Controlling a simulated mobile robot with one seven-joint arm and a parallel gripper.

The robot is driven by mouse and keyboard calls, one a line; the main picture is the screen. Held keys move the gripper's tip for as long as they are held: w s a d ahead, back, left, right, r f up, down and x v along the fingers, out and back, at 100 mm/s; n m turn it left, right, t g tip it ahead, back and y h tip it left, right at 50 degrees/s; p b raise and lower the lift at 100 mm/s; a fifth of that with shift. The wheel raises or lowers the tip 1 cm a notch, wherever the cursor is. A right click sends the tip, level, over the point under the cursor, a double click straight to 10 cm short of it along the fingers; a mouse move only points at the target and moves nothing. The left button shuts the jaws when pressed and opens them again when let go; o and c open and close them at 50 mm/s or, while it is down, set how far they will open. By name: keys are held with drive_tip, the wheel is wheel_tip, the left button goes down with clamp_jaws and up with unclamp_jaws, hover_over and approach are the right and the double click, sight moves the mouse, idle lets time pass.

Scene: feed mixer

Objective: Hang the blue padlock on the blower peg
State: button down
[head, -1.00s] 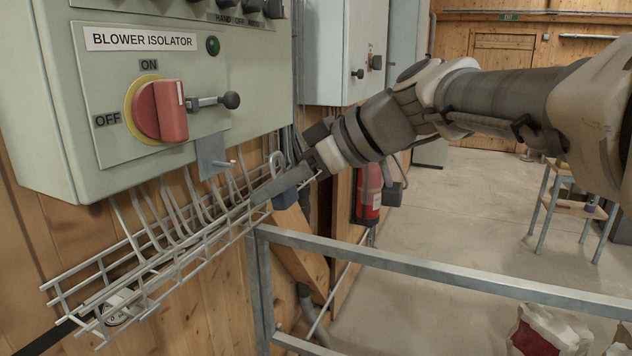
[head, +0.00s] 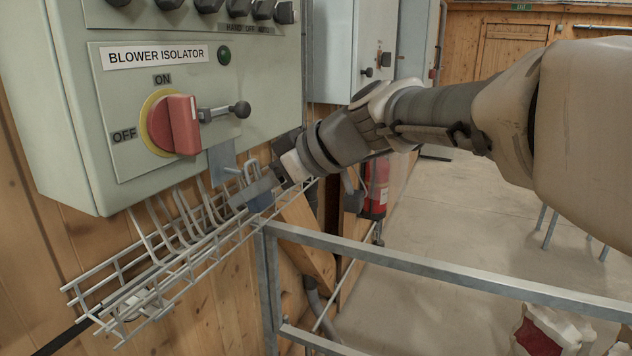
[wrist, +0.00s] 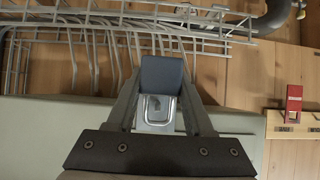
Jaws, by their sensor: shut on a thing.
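The blue padlock (head: 260,202) is held at its body between the fingers of my gripper (head: 254,194), with its grey shackle pointing up. In the wrist view the padlock (wrist: 161,76) sits between both fingertips (wrist: 160,90), its shackle toward the camera. The blower peg (head: 233,171) is a short pale rod on a grey bracket plate (head: 221,160) under the isolator switch. In the head view the shackle is close beside the peg's tip, at nearly the same height. Whether the peg's tip is inside the shackle loop I cannot tell.
The blower isolator panel (head: 120,90) with its red switch (head: 175,124) and black-knobbed lever is just above. A wire cable tray (head: 150,285) runs below the padlock. A metal rail (head: 420,268) stands in front at right.

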drive_tip(key=x, duration=0.1)
drive_tip(key=b+x, duration=0.1)
drive_tip(key=shift+w+a, duration=0.2)
drive_tip(key=shift+a, duration=0.3)
idle(0.6)
drive_tip(key=shift+c, duration=1)
unclamp_jaws()
drive_tip(key=shift+r, duration=0.1)
